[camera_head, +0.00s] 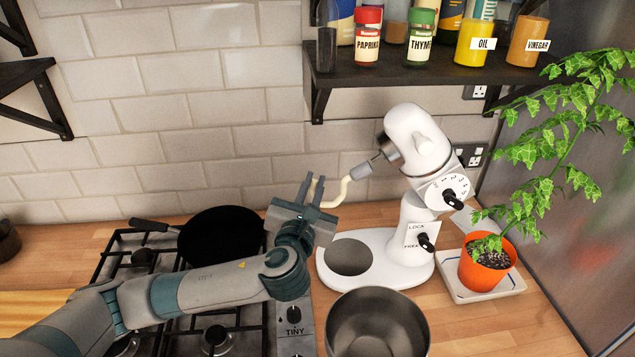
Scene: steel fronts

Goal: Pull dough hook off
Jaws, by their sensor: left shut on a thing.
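A white stand mixer (404,215) stands on the counter with its head tilted up. The dough hook (345,186), cream with a grey collar, lies at the end of the mixer head's shaft and points down to the left. From this view I cannot tell whether its collar is still seated on the shaft. My left gripper (316,186) comes in from the left and is shut on the hook's curved cream end, which its fingers partly hide. The metal mixing bowl (378,322) stands on the counter in front of the mixer, off its base. My right gripper is not in view.
A gas hob with a black frying pan (222,233) lies under and behind my left arm. A potted plant (487,262) on a tray stands right of the mixer. A dark shelf (420,72) with spice jars and bottles hangs above the mixer.

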